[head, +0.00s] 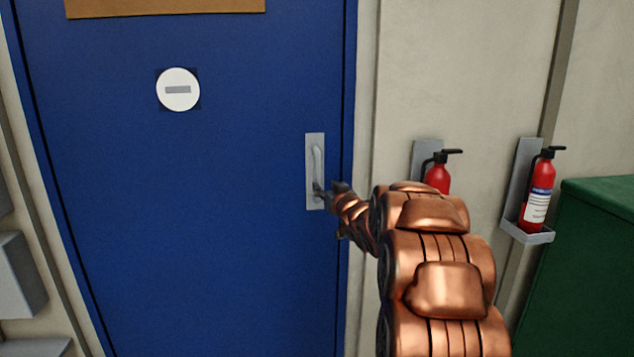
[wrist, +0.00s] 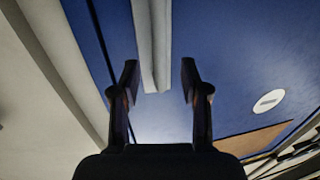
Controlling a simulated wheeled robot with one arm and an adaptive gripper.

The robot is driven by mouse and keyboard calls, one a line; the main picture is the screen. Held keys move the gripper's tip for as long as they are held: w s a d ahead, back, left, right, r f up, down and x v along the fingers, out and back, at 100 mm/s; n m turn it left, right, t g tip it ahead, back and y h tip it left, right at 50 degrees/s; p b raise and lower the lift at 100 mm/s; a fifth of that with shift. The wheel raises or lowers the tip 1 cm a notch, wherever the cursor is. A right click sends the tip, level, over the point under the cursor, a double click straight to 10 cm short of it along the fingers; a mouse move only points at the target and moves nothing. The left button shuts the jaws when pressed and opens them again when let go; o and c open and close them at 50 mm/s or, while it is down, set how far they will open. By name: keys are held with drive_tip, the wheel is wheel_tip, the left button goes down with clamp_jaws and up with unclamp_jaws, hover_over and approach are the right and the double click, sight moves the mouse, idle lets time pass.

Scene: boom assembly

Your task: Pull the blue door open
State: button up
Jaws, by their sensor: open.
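The blue door (head: 200,190) fills the left and middle of the head view and looks closed in its frame. Its grey handle (head: 317,165) is an upright bar on a plate near the door's right edge. My gripper (head: 330,190) is at the lower part of the handle, partly hidden by my copper arm. In the wrist view my gripper (wrist: 157,82) is open, with one finger on each side of the grey handle (wrist: 152,45). The handle runs between and beyond the fingertips; I cannot tell whether they touch it. The blue door (wrist: 225,50) lies behind.
Two red fire extinguishers, one partly behind my arm (head: 437,175) and one farther right (head: 540,190), hang on the wall right of the door. A green cabinet (head: 590,270) stands at the far right. Grey boxes (head: 20,275) line the left edge.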

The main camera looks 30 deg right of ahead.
sight(318, 179)
drive_tip(key=shift+p+x, duration=0.8)
drive_tip(key=shift+x, duration=2.6)
drive_tip(key=shift+w+d, duration=0.1)
drive_tip(key=shift+w, duration=0.45)
drive_tip(key=shift+c, duration=0.3)
clamp_jaws()
